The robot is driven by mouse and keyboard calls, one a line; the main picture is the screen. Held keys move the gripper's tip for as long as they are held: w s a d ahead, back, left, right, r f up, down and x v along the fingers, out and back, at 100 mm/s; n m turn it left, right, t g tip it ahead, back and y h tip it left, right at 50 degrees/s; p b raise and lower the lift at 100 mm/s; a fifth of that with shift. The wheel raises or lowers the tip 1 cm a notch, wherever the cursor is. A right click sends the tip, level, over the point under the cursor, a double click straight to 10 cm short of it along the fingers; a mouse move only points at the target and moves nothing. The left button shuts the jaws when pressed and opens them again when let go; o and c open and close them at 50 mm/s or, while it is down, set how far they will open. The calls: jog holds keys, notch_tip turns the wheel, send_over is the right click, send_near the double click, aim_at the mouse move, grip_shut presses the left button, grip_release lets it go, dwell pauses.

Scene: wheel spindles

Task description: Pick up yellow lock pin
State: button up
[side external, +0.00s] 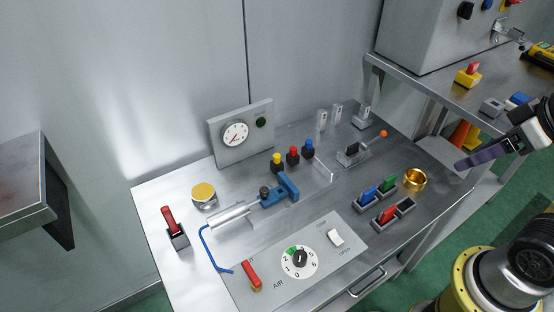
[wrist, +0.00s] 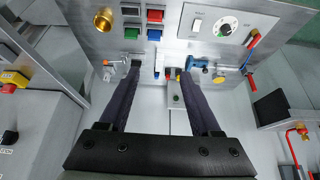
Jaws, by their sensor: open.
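The yellow lock pin (side external: 277,160), a yellow cap on a black body, appears to stand upright on the steel bench at the left end of a short row. In the wrist view, a small yellow spot beside the right fingertip appears to be this pin (wrist: 178,72); the finger partly hides it. My gripper (side external: 460,165) is at the right edge of the side view, raised and well apart from the pin. In the wrist view its two dark fingers (wrist: 160,70) are spread wide, with nothing held between them.
A red pin (side external: 293,155) and blue pin (side external: 309,149) stand beside the yellow one. A gauge panel (side external: 226,152) rises behind, a blue clamp (side external: 283,188) sits in front. A lever with an orange ball (side external: 383,134), colored blocks (side external: 369,194) and a gold ring (side external: 415,179) lie to the right.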

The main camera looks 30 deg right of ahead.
jog(key=w+a+r+m+t, duration=0.2)
jog(key=w+r+m, duration=0.4)
jog(key=m, duration=0.3)
jog(key=m+g+y, duration=0.3)
jog(key=m+g, duration=0.1)
jog(key=m, duration=1.6)
send_over(277, 155)
jog(key=s+d, duration=0.2)
notch_tip(277, 155, down, 30)
jog(key=shift+s+x, duration=0.1)
jog(key=shift+x, duration=1.4)
jog(key=shift+s+x, duration=0.15)
jog(key=shift+x, duration=1.4)
jog(key=shift+a, duration=0.1)
